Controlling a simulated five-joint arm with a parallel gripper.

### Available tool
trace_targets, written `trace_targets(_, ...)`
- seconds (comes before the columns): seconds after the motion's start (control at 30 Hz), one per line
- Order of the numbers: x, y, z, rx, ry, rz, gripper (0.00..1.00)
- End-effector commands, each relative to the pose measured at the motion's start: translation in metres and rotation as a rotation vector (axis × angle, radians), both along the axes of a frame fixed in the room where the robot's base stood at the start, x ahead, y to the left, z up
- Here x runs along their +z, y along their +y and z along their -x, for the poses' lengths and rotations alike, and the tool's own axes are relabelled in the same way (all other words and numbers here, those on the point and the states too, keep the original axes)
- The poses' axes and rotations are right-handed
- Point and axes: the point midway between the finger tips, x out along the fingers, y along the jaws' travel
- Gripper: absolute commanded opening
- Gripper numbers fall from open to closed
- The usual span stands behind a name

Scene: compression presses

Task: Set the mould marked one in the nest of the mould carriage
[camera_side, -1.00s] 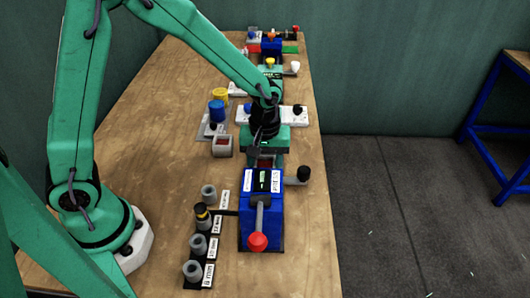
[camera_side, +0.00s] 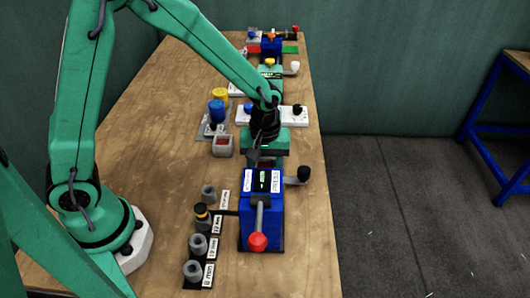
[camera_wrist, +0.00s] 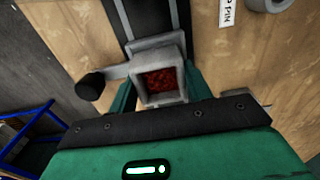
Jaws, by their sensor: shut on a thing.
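A grey square mould with dark red filling (camera_wrist: 162,82) sits between the green fingers of my gripper (camera_wrist: 160,95) in the wrist view, and the gripper is shut on it. No mark on this mould can be read. In the side view, my gripper (camera_side: 257,153) is low, just behind the blue press (camera_side: 262,215); my wrist hides much of the spot. In the wrist view, a grey frame (camera_wrist: 152,44) and a dark track (camera_wrist: 147,18) lie directly beyond the mould. I cannot tell whether the mould is seated in a nest or held above it.
A black-knobbed lever (camera_side: 303,174) sticks out right of the press. Another grey box (camera_side: 222,147) with red inside stands left of my gripper. Several grey cylinders stand in a labelled rack (camera_side: 212,238) at the front left. Blue and yellow pots (camera_side: 217,108) stand farther back.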

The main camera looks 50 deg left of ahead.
Motion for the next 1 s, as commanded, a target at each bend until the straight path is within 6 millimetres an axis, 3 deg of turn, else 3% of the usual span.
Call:
trace_targets(0.67, -0.0071, 0.0, 0.0, 0.0, 0.0, 0.0, 0.2)
trace_targets(0.7, -0.0072, 0.0, 0.0, 0.0, 0.0, 0.0, 0.53)
trace_targets(0.8, -0.0071, 0.0, 0.0, 0.0, 0.0, 0.0, 0.72)
trace_targets(1.0, -0.0071, 0.0, 0.0, 0.0, 0.0, 0.0, 0.74)
